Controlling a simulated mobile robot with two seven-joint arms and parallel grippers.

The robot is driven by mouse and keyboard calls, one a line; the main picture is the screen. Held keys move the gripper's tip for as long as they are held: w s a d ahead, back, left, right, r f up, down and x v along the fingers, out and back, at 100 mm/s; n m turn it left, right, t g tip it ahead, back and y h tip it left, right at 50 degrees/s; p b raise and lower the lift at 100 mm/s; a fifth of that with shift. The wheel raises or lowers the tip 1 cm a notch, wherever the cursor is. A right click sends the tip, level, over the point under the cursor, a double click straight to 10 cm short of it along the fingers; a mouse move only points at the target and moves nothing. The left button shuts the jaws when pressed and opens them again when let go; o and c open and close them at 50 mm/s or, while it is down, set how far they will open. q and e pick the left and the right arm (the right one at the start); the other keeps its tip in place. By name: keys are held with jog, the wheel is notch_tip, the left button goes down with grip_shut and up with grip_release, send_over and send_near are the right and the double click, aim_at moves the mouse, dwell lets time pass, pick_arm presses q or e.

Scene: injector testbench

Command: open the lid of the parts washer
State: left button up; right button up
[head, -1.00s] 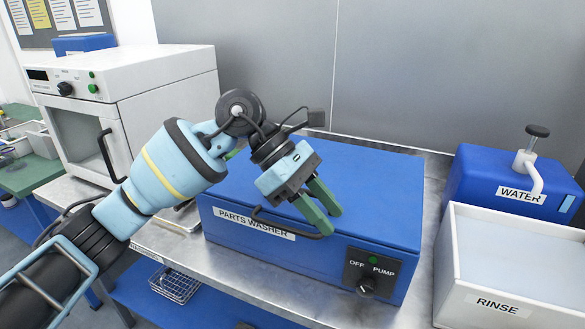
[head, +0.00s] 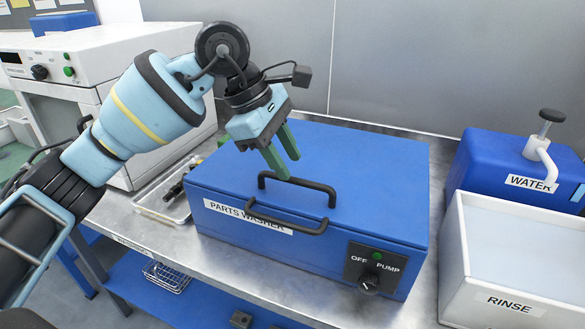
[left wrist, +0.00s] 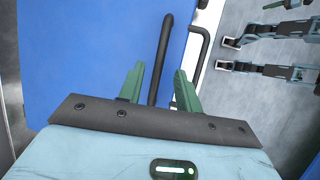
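The parts washer (head: 225,225) is a blue box on a steel bench, with its flat blue lid (head: 385,165) shut. A black bar handle (head: 318,187) stands on the lid near its front edge. A second black bar (head: 300,228) juts from the front face beside the label. My left gripper (head: 288,167) has two green fingers and is open, pointing down at the lid handle. In the left wrist view the lid handle (left wrist: 161,55) runs between the open fingers (left wrist: 158,85), and the front bar (left wrist: 203,50) lies outside them. I cannot tell whether the fingers touch the handle. My right gripper is not in view.
A blue water container (head: 495,160) with a tap and a white rinse tub (head: 505,270) stand at right. A white oven-like machine (head: 110,75) is at left. A tray with dark tools (head: 160,205) lies left of the washer. A grey wall is behind.

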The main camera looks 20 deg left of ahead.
aim_at(298, 179)
pick_arm(q)
jog(key=shift+x, duration=1.6)
grip_shut()
